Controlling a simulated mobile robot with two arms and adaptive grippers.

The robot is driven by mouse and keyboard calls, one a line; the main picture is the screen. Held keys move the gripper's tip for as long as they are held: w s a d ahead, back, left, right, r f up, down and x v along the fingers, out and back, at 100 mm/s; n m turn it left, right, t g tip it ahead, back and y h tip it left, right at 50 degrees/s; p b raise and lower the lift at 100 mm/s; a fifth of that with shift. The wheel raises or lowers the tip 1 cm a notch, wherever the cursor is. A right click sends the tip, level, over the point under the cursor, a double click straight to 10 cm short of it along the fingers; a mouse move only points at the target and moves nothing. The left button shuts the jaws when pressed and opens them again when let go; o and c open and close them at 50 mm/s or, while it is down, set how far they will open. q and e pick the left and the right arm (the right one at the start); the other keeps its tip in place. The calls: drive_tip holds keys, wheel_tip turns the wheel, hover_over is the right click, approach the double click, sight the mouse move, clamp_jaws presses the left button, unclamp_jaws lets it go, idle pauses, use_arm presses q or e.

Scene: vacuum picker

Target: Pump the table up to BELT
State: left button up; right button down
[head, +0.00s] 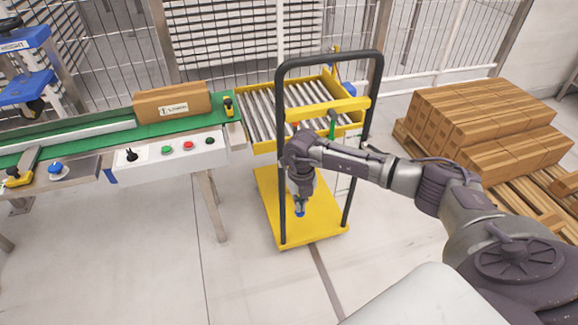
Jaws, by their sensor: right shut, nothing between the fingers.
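The lift table is yellow, with a roller top (274,107), a black push handle (281,130) and a low yellow base (310,232). Its roller top stands beside the right end of the green conveyor belt (70,145); I cannot tell whether the heights match. A small green-topped lever (332,124) stands near the handle. My right gripper (300,207) points down inside the handle frame, above the base. My left gripper is out of view.
A cardboard box (172,102) lies on the belt. A control panel (170,152) with several buttons fronts the conveyor. Stacked cartons (470,115) stand on pallets at right. A wire fence runs behind. The floor in front is clear.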

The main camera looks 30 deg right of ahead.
wheel_tip(320, 180, up, 2)
drive_tip(key=shift+s+r+p, duration=0.1)
drive_tip(key=shift+s+p, duration=0.05)
drive_tip(key=shift+p, duration=0.15)
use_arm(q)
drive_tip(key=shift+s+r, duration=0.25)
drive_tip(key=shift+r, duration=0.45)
use_arm(e)
drive_tip(key=shift+d, duration=0.1)
use_arm(q)
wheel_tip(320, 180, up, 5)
drive_tip(key=p, duration=0.5)
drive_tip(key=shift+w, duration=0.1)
use_arm(e)
wheel_tip(320, 180, up, 7)
drive_tip(key=shift+w, duration=0.4)
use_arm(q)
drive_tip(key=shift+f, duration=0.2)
use_arm(e)
drive_tip(key=shift+f, duration=0.35)
use_arm(q)
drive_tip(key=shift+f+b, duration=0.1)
drive_tip(key=shift+b, duration=0.2)
use_arm(e)
drive_tip(key=shift+f, duration=0.1)
